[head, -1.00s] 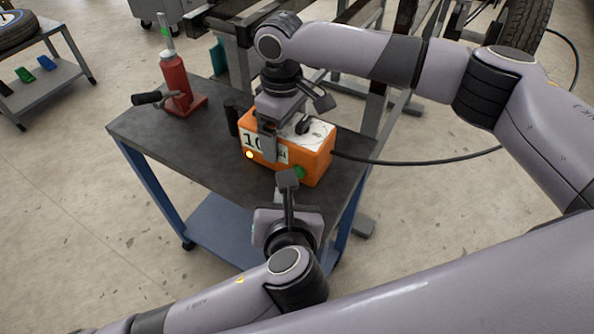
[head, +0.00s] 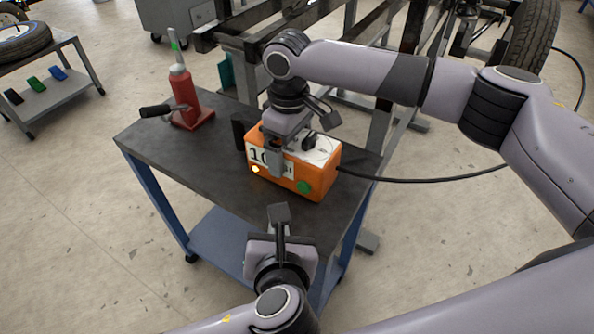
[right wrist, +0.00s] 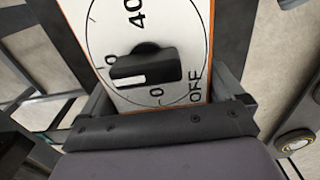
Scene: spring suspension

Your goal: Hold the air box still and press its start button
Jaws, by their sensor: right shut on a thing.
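The orange air box (head: 268,182) stands on the dark tabletop, with a white number label and a lit yellow lamp (head: 255,169) on its front. A round green button (head: 305,187) shows at the front's right end. My right gripper (head: 284,160) comes down from above and is shut on the box, one finger over its front. In the right wrist view the box's white top (right wrist: 187,42) with a black dial (right wrist: 146,69) lies between the fingers. My left gripper (head: 279,214) looks shut and empty, in front of the box and apart from the green button.
A red bottle jack (head: 186,100) with a black handle stands at the table's (head: 148,137) back left. A black hose (head: 430,180) runs right from the box. A metal frame stands behind.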

